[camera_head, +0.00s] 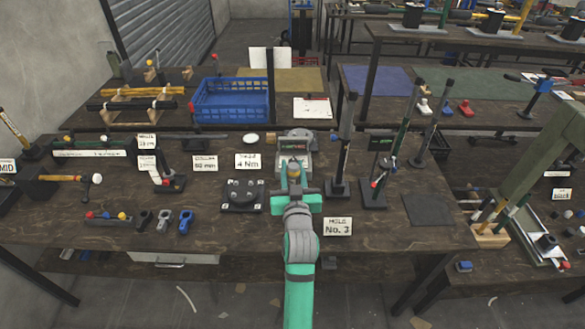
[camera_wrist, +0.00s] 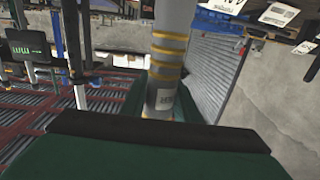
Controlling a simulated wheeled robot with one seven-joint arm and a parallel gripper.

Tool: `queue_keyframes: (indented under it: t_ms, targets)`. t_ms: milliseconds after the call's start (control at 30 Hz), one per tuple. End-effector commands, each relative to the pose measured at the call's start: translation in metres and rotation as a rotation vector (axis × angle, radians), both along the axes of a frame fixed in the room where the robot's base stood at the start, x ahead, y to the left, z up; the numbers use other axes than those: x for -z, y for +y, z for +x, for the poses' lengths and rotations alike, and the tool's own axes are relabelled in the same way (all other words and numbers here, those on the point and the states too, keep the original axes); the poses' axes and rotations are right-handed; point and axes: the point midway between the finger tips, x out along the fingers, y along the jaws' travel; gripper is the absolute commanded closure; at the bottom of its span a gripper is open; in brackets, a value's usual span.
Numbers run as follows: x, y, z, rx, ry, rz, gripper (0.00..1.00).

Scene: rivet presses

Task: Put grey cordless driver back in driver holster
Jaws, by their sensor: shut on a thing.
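My gripper (camera_head: 292,183) is over the middle of the workbench, seen from behind in the head view. It is shut on a grey cylindrical tool with yellow bands, which looks like the grey cordless driver (camera_wrist: 168,60). In the wrist view the tool rises from between my green fingers (camera_wrist: 160,118). In the head view my gripper and wrist hide most of it. A grey-green device (camera_head: 297,137) stands just beyond my gripper; I cannot tell whether the tool touches it. I cannot identify the driver holster for sure.
A black block with round knobs (camera_head: 243,195) lies left of my gripper. Tall tools stand in black bases (camera_head: 339,188) close on the right. A "No. 3" card (camera_head: 338,227) lies near the front edge. A blue crate (camera_head: 229,99) is behind.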

Motion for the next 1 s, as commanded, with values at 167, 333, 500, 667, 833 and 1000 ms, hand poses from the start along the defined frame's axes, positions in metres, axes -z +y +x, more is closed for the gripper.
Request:
queue_keyframes:
  t_ms: [167, 333, 500, 667, 833, 1000]
  targets:
    - [0.002, 0.000, 0.000, 0.000, -0.003, 0.000, 1.00]
    - [0.005, 0.000, 0.000, 0.000, -0.004, 0.000, 1.00]
    - [0.009, 0.000, 0.000, 0.000, -0.004, 0.000, 1.00]
    - [0.012, 0.003, 0.000, -0.004, -0.003, 0.000, 1.00]
    - [0.016, 0.004, 0.000, -0.005, -0.003, 0.000, 1.00]
    - [0.019, 0.001, 0.000, -0.001, -0.003, 0.000, 1.00]
